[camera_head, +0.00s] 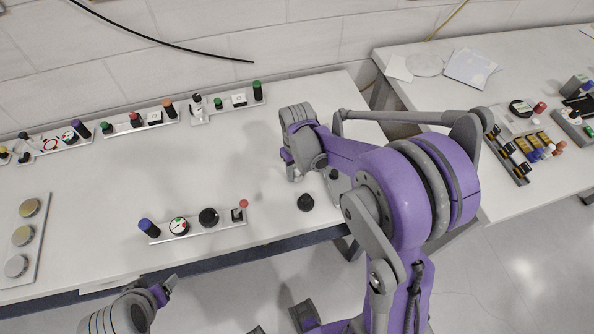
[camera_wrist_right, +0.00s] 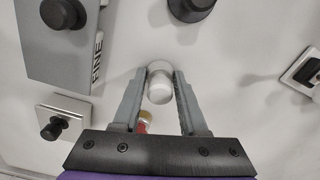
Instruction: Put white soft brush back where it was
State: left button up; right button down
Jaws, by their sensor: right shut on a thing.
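My right gripper (camera_wrist_right: 160,98) is shut on a white, round-ended thing (camera_wrist_right: 159,88), seen nearly end-on between its fingertips. It may be the white soft brush; bristles cannot be made out. In the head view my right arm reaches over the white table (camera_head: 240,175), and the held thing is hidden behind the wrist. My left gripper (camera_head: 168,286) is at the lower left, in front of the table edge; its fingers are too unclear to read.
A strip (camera_head: 193,227) with knobs and a gauge lies near the front edge. A black knob (camera_head: 305,202) stands near my right arm. A plate with several discs (camera_head: 37,210) lies left. Control strips line the back (camera_head: 150,120). The table's middle is clear.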

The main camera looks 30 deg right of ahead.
jog(key=shift+f, duration=0.1)
jog(key=shift+f, duration=0.15)
jog(key=shift+c, duration=2.2)
grip_release()
